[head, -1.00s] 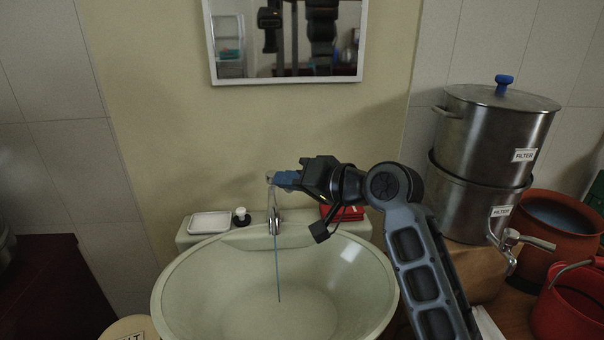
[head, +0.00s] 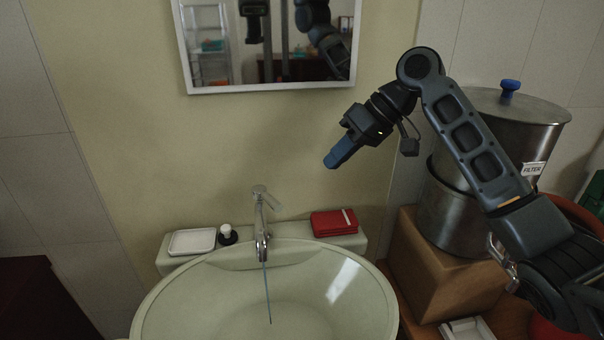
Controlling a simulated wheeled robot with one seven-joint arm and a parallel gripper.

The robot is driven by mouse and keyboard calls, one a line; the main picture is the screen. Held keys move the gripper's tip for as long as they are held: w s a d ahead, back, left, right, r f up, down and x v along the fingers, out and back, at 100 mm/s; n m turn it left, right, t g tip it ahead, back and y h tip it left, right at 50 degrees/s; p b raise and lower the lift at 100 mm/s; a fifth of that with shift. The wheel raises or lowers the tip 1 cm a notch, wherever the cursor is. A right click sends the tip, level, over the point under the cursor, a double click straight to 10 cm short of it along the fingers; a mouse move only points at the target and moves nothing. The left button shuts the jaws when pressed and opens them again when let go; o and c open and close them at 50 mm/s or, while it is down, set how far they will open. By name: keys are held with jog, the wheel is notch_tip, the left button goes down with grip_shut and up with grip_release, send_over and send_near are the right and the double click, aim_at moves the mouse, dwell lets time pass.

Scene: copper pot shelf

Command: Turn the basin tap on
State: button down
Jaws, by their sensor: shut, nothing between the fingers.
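The chrome basin tap (head: 261,232) stands on the back ledge of the pale green basin (head: 170,305). Its lever handle (head: 264,197) is on top. A thin blue-grey stream of water (head: 267,290) runs from the spout down into the basin. My gripper (head: 331,165) is up and to the right of the tap, in front of the wall, apart from it. Its blue fingers are together and hold nothing.
A white soap dish (head: 192,242), a small dark bottle with a white cap (head: 228,235) and a red case (head: 334,223) sit on the ledge. A framed mirror (head: 270,88) hangs above. Steel filter pots (head: 500,130) stand at the right on a brown box (head: 445,280).

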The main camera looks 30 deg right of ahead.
jog(key=w+a+f+b, duration=0.2)
jog(key=a+f+b, duration=0.5)
jog(key=a, duration=0.2)
jog(key=shift+w, duration=0.3)
jog(key=shift+a, duration=0.1)
jog(key=shift+s+a+m+t+p, duration=0.45)
jog(key=shift+a+m+p, duration=0.35)
jog(key=shift+p, duration=0.45)
